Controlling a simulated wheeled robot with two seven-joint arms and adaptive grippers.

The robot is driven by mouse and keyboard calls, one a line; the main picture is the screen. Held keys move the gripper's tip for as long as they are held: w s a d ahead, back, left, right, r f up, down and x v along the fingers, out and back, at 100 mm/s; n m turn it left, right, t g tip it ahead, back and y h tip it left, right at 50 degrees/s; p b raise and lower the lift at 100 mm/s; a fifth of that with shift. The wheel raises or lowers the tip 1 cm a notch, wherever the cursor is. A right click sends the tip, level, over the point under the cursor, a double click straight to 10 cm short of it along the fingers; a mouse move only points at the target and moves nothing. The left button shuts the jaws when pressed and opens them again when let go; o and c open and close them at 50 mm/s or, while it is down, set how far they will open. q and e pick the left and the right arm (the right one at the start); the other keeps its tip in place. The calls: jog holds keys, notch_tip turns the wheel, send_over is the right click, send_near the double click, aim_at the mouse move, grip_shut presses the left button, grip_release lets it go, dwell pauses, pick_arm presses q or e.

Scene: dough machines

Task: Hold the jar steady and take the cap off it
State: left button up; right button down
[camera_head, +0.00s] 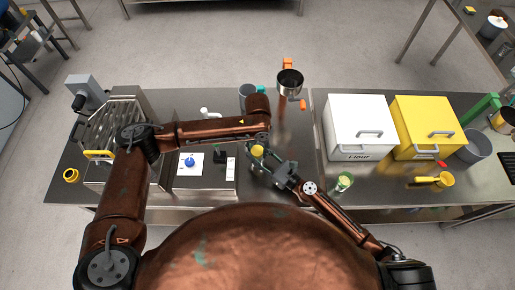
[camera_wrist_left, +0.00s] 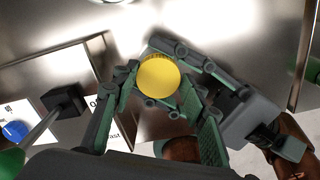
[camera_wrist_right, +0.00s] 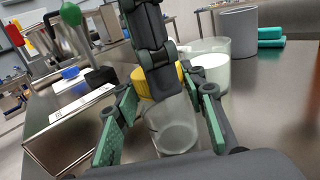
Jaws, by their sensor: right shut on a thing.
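The jar (camera_wrist_right: 172,126) is clear glass and upright on the steel table. Its yellow cap (camera_wrist_left: 158,77) is on top; the cap also shows in the head view (camera_head: 257,151). My right gripper (camera_wrist_right: 165,125) is shut on the jar's body, one finger on each side. My left gripper (camera_wrist_left: 161,82) reaches down from above with its fingers on both sides of the cap. It looks open, with narrow gaps to the cap's rim. In the right wrist view, a left finger hides part of the cap.
A white flour bin (camera_head: 358,123) and a yellow bin (camera_head: 427,125) stand right. A green-rimmed glass (camera_head: 344,181) is near the front edge. A grey container (camera_wrist_right: 237,32) stands behind.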

pick_arm(q)
jog(key=o, duration=0.3)
jog(key=shift+o, duration=0.2)
jog(key=shift+r, duration=0.1)
notch_tip(320, 180, up, 4)
jog(key=shift+r, duration=0.15)
jog(key=shift+c, duration=0.5)
notch_tip(320, 180, up, 2)
jog(key=shift+w+r+m, duration=0.1)
jog(key=shift+w+m, duration=0.05)
jog(key=shift+m, duration=0.75)
jog(key=shift+r+m, duration=0.5)
jog(key=shift+m, duration=0.2)
jog(key=shift+f, duration=3.9)
jog(key=shift+c, duration=0.7)
